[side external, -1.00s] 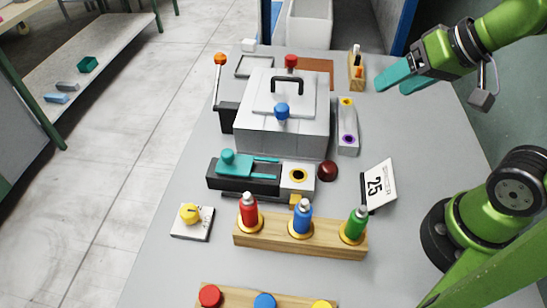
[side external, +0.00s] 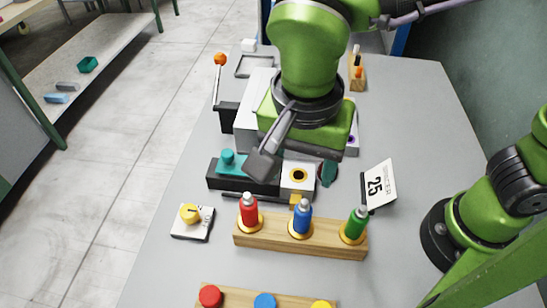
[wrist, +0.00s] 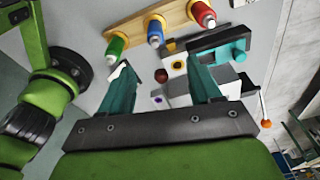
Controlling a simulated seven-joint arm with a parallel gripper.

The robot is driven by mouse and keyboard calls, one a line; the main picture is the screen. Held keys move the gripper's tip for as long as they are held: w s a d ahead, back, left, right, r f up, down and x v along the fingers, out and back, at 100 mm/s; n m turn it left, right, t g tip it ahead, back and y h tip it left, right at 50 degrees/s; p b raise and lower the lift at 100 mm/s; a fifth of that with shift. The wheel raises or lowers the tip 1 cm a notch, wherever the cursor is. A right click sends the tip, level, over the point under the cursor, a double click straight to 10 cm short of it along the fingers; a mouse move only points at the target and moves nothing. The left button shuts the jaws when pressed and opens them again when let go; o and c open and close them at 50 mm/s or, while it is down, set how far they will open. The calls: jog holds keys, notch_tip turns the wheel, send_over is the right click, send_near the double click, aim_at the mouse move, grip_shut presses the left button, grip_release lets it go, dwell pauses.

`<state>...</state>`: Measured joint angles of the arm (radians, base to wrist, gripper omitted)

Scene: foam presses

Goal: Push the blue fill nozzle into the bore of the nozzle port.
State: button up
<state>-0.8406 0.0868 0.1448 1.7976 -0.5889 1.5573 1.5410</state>
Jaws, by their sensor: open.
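The blue fill nozzle (side external: 302,217) stands upright in the middle seat of a wooden rack (side external: 262,237), between a red nozzle (side external: 249,207) and a green nozzle (side external: 355,222). It also shows in the wrist view (wrist: 156,31). A white block with a yellow-ringed dark bore (side external: 298,174), apparently the nozzle port, sits behind the rack and is empty. It also shows in the wrist view (wrist: 179,66). My gripper (wrist: 165,72) is open and empty, its teal fingers spread and pointing toward the rack side. In the side view one fingertip shows right of the port; the other is hidden.
The grey press box (side external: 248,125) is largely hidden behind my arm. A black slide with a teal knob (side external: 228,160) adjoins the port. A "25" sign (side external: 378,185) stands to the right, a yellow-knobbed plate (side external: 192,220) to the left. Coloured buttons (side external: 264,301) lie in front.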

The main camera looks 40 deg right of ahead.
aim_at(304, 210)
jog(key=f, duration=0.7)
jog(key=d+f, duration=0.1)
jog(key=f, duration=0.3)
jog(key=shift+w+d+f, duration=0.1)
jog(key=shift+w, duration=0.2)
jog(key=f, duration=0.4)
jog(key=shift+s+d, duration=0.25)
jog(key=shift+d, duration=0.1)
jog(key=shift+w+f, duration=0.1)
jog(key=shift+f, duration=0.55)
grip_shut()
